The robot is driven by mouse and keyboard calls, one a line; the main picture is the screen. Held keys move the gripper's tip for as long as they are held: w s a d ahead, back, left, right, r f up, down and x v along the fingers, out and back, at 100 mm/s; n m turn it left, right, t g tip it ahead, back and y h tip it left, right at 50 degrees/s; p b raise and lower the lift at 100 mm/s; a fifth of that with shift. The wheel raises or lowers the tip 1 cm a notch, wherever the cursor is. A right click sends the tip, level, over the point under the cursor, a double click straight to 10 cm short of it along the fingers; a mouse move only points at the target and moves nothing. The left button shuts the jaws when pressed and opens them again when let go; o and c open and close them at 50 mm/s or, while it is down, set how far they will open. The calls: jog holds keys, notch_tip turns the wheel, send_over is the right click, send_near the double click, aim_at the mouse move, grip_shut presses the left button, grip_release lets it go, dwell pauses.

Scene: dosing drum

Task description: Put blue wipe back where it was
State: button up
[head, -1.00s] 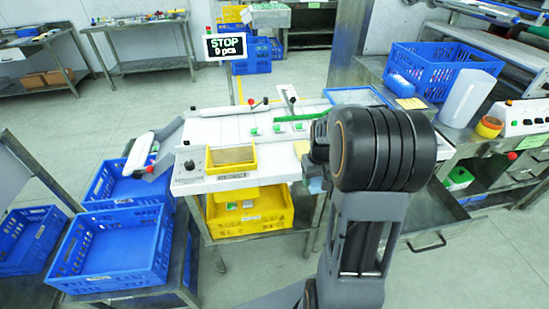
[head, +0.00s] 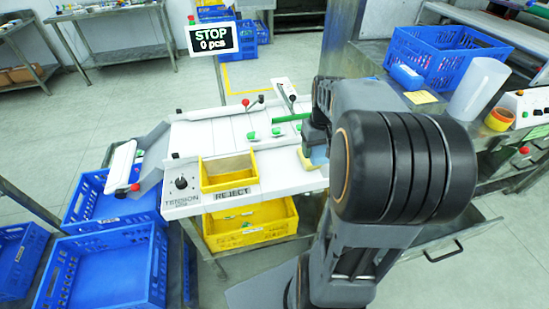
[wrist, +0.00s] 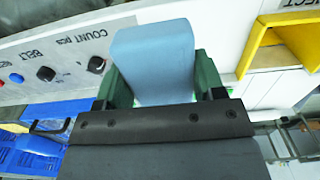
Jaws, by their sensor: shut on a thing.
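My gripper (wrist: 160,85) is shut on the blue wipe, with a green finger on each side of it. The light blue wipe (wrist: 153,55) looks like a soft block in the wrist view, held in front of the machine's white control panel (wrist: 60,60). In the head view a bit of the wipe (head: 319,155) shows under my gripper (head: 316,142), by the white machine table's (head: 275,181) front right part. My arm hides much of that area. I cannot tell whether the wipe touches anything besides the fingers.
A yellow reject bin (head: 228,172) sits in the machine's front, with a larger yellow crate (head: 250,225) below. A pale yellow block (head: 308,161) lies beside the wipe. Blue crates (head: 100,270) stand at left. The right bench holds a blue crate (head: 445,55) and a blue roll (head: 406,77).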

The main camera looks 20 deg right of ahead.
jog(key=w+a+f, duration=0.4)
jog(key=w+a, duration=0.1)
jog(key=w, duration=0.2)
jog(key=p, duration=0.1)
send_over(277, 167)
jog(key=f, duration=0.4)
jog(key=shift+s+d+f, duration=0.25)
jog(key=shift+d+f, duration=0.05)
jog(key=shift+f, duration=0.05)
jog(key=f, duration=0.3)
jog(key=shift+w+a, duration=0.2)
jog(key=shift+w, duration=0.05)
jog(key=shift+f, duration=0.45)
jog(key=shift+f, duration=0.1)
jog(key=o, duration=0.9)
